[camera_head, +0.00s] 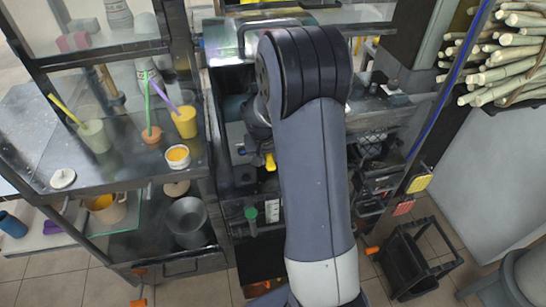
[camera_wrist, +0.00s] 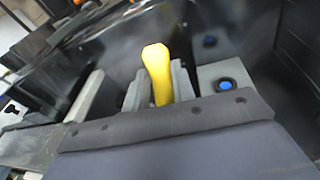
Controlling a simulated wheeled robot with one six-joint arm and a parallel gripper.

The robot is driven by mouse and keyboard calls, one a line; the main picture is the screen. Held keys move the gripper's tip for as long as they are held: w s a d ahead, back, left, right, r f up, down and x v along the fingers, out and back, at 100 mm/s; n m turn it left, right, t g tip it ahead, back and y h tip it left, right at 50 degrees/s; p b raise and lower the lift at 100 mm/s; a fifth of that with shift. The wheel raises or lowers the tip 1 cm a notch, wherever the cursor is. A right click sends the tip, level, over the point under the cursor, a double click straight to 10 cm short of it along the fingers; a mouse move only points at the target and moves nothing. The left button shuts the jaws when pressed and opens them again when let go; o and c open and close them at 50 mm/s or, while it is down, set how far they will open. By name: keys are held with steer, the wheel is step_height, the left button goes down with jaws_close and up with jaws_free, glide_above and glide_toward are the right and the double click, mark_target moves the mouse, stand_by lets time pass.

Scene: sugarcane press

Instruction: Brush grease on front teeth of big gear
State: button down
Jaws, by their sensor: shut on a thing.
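My gripper (camera_wrist: 158,88) is shut on a yellow handle, which I take to be the brush (camera_wrist: 157,65). The handle stands up between the two grey fingers in the wrist view. Its brush end does not show. In the head view a small yellow piece of it (camera_head: 270,162) shows left of my arm, in front of the dark press machine. My arm hides most of the gripper there. The big gear and its teeth cannot be made out in either view.
A rack shelf (camera_head: 110,170) at left holds a green-grey cup (camera_head: 95,136), an orange cup (camera_head: 185,124) and a small grease-like yellow pot (camera_head: 177,156). A metal pot (camera_head: 187,217) is below. Sugarcane (camera_head: 512,50) is stacked at upper right. A black crate (camera_head: 415,262) stands on the floor.

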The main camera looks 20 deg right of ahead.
steer(key=shift+s+d+r, duration=0.1)
steer(key=shift+d+r, duration=0.05)
steer(key=shift+d, duration=0.7)
steer(key=shift+s+d+r, duration=0.1)
steer(key=shift+d, duration=0.75)
steer(key=d, duration=0.2)
steer(key=shift+s+d+b, duration=0.35)
steer(key=shift+s, duration=0.05)
steer(key=shift+a, duration=0.1)
steer(key=shift+w+a+f+b, duration=0.1)
steer(key=shift+w+a+b, duration=0.1)
steer(key=shift+a, duration=0.8)
steer(key=shift+w+a+r+b, duration=0.1)
steer(key=shift+a+b, duration=0.15)
steer(key=shift+a, duration=0.75)
steer(key=shift+w+a+f+b, duration=0.1)
steer(key=shift+w+a+b, duration=0.1)
steer(key=shift+a, duration=0.8)
steer(key=shift+s, duration=0.15)
steer(key=shift+s+a+b, duration=0.2)
steer(key=shift+s, duration=0.75)
steer(key=shift+s+a+b, duration=0.15)
steer(key=shift+s+b, duration=0.1)
steer(key=shift+s, duration=0.7)
steer(key=shift+s+a+b, duration=0.2)
steer(key=shift+s, duration=0.75)
